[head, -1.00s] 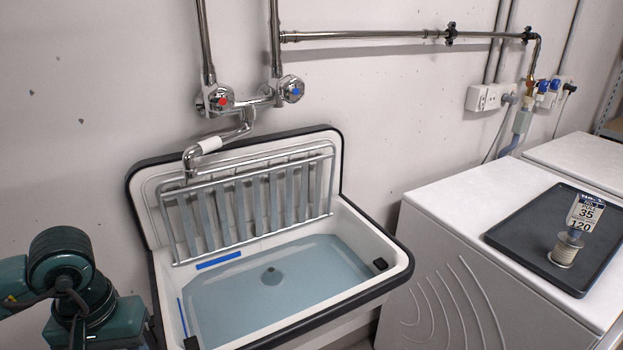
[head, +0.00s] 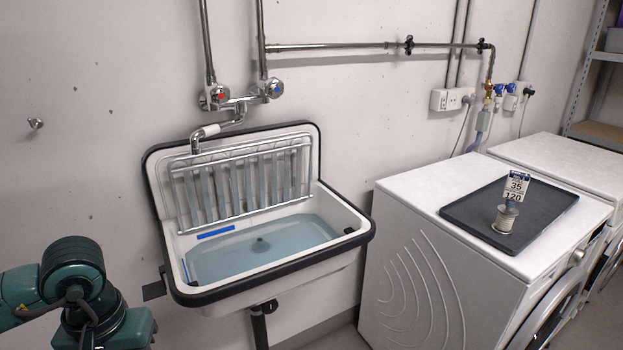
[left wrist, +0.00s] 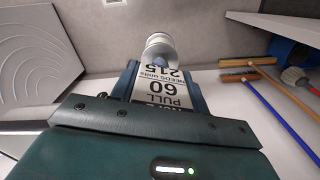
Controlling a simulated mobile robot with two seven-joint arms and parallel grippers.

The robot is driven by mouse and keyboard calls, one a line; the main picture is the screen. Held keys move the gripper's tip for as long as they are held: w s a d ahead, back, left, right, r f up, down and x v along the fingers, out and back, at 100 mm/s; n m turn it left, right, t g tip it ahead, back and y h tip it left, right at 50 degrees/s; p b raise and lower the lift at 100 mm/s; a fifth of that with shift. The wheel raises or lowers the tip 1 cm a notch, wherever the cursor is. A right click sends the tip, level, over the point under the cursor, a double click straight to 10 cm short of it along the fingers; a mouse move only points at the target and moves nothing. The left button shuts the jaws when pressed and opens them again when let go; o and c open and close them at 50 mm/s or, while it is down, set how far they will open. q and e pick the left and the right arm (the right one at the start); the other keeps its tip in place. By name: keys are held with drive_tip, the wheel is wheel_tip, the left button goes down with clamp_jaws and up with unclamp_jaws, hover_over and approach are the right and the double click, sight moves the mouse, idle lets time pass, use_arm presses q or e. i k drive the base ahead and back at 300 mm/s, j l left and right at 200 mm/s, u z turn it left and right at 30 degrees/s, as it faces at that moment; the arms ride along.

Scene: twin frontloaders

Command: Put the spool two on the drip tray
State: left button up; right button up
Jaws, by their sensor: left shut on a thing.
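My left gripper (left wrist: 158,80) shows in the left wrist view, shut on a spool (left wrist: 159,48) with a white and dark label card (left wrist: 160,92) reading 60 and 215. The card stands between the fingers and the pale spool body lies beyond the fingertips. In the head view only part of my left arm shows at the lower left; the gripper and held spool are out of that picture. The dark drip tray (head: 470,208) lies on the washing machine at the right. Another spool (head: 504,219), labelled 35 and 120, stands upright on its near part. My right gripper is not in view.
A sink (head: 345,250) with bluish water and a raised metal rack stands between my left arm and the washing machine (head: 405,184). The tray's left and far parts are bare. Brushes or brooms with long handles (left wrist: 282,122) show in the left wrist view.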

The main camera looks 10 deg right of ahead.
sight(520, 217)
drive_tip(key=z, duration=1.35)
drive_tip(key=i+l+z, duration=0.25)
drive_tip(key=l, duration=0.15)
drive_tip(key=i+l+z, duration=0.25)
drive_tip(key=l, duration=0.1)
